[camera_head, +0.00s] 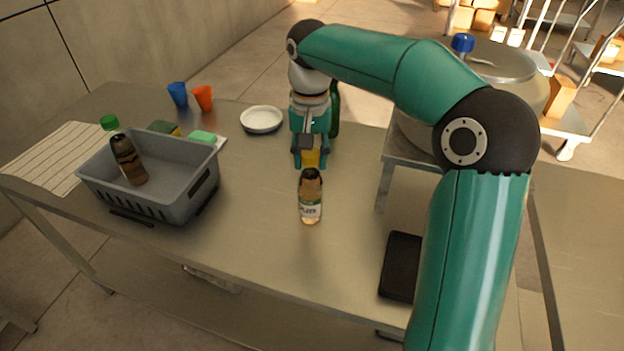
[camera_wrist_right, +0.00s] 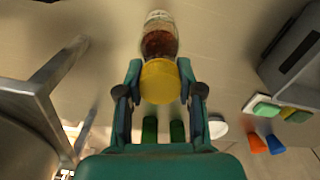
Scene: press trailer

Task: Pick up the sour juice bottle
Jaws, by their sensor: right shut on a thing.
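The bottle (camera_head: 310,207) stands upright in the middle of the table, with a yellow cap, a dark brown upper part and a pale label whose lettering is too small to read surely. My right gripper (camera_head: 311,157) comes down over it from above, shut on its yellow cap. The right wrist view shows the yellow cap (camera_wrist_right: 160,82) between the two fingers, with the bottle's brown body and pale label beyond. I cannot tell whether its base touches the table. My left gripper is not in view.
A grey crate (camera_head: 172,203) holding a dark green-capped bottle (camera_head: 128,160) stands at left. Blue (camera_head: 178,94) and orange (camera_head: 203,98) cups and a white dish (camera_head: 261,119) are behind. A green bottle (camera_head: 335,110) stands close behind my gripper. A black flat object (camera_head: 401,267) lies right.

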